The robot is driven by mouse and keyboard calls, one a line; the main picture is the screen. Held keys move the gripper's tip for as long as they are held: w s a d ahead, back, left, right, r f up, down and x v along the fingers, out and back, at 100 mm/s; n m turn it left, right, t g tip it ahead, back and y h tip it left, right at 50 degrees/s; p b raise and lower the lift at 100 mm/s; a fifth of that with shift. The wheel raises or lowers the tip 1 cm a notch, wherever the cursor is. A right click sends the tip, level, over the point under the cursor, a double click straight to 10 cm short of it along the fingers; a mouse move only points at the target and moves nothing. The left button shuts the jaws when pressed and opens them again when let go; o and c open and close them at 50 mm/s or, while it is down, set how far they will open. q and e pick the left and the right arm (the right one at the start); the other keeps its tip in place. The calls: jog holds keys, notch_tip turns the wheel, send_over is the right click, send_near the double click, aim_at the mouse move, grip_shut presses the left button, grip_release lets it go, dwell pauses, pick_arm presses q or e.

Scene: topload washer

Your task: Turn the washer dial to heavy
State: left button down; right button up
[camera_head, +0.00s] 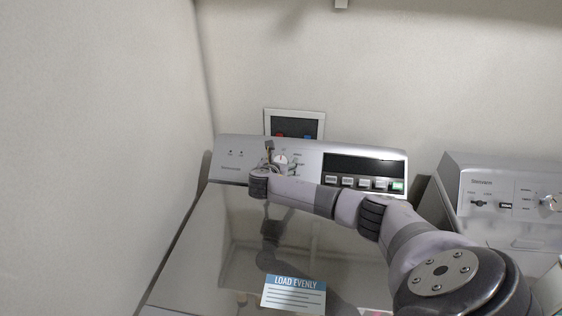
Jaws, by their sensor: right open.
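The washer (225,225) stands in the middle, with its glossy lid down and a grey control panel (235,160) along its back. The round white dial (281,158) is on the panel's left half, with small labels around it that are too small to read. My right arm reaches in from the lower right across the lid. My right gripper (270,148) is at the panel, just left of the dial and very close to it. It is open; I cannot tell whether it touches the dial. My left gripper is out of view.
A black display (362,166) with a row of buttons is on the panel's right. A second machine (500,200) stands to the right. A wall box (295,124) is behind the panel. A plain wall is close on the left. A "LOAD EVENLY" label (294,293) is on the lid.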

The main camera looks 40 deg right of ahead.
jog(key=shift+w+d+f, duration=0.1)
jog(key=shift+w+d, duration=0.1)
jog(key=shift+d, duration=0.05)
jog(key=c, duration=1.2)
